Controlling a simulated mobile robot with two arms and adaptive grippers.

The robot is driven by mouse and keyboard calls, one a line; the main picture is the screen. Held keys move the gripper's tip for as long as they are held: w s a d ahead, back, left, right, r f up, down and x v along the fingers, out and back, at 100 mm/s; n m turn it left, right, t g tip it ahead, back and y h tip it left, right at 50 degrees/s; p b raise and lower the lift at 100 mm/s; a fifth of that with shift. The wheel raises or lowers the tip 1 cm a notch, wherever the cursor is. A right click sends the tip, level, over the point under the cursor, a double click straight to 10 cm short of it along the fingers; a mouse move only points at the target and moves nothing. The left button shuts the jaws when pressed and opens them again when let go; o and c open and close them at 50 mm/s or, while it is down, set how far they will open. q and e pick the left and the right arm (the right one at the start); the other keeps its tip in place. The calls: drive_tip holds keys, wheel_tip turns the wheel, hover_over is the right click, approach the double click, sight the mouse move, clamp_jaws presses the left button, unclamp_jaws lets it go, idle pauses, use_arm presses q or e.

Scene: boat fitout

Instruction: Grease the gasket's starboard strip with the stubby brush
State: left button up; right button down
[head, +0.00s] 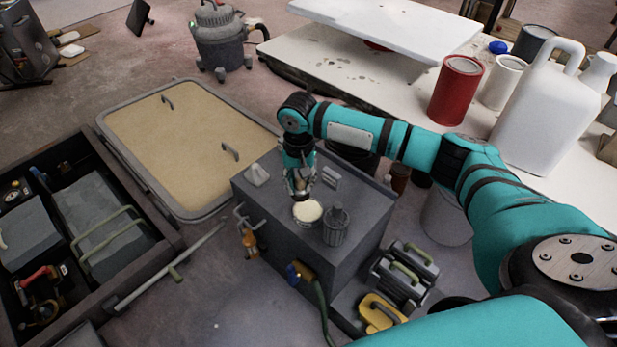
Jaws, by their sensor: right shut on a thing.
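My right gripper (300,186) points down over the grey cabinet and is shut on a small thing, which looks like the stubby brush. The fingers hide most of it. Its lower end is at the open tin of cream-coloured grease (307,211); I cannot tell whether it touches the grease. A large hatch panel (190,140) with a tan face and two handles lies to the left. A grey border, which may be the gasket (137,171), runs around it. I cannot make out a separate starboard strip. My left gripper is not in view.
The grey cabinet (290,249) also carries a dark ribbed container (337,226) close right of the tin. An open tool chest (88,250) stands left. A white table (410,78) with a red can (455,90) and jugs is behind my right arm. A vacuum (222,40) stands at the back.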

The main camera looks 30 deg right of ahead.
drive_tip(key=shift+w+d+f+m, duration=0.25)
drive_tip(key=shift+d+f+m, duration=0.35)
drive_tip(key=shift+d+f, duration=0.5)
drive_tip(key=f+b, duration=0.2)
drive_tip(key=b, duration=0.1)
drive_tip(key=f+b, duration=0.2)
drive_tip(key=b, duration=0.1)
drive_tip(key=shift+w+d+f, duration=0.1)
drive_tip(key=shift+d+f, duration=0.1)
drive_tip(key=shift+f, duration=0.1)
drive_tip(key=shift+f+b, duration=0.3)
drive_tip(key=shift+b, duration=0.15)
drive_tip(key=shift+f+b, duration=0.45)
drive_tip(key=shift+b, duration=0.3)
drive_tip(key=shift+f+b, duration=0.2)
drive_tip(key=shift+b, duration=0.15)
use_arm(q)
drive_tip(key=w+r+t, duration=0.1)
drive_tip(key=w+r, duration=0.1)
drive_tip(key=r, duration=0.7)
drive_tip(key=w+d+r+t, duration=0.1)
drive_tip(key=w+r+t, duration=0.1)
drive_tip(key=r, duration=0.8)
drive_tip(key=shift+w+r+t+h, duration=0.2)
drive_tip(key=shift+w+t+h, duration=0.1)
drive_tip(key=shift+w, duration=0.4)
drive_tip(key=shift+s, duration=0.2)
use_arm(e)
drive_tip(key=shift+f, duration=0.55)
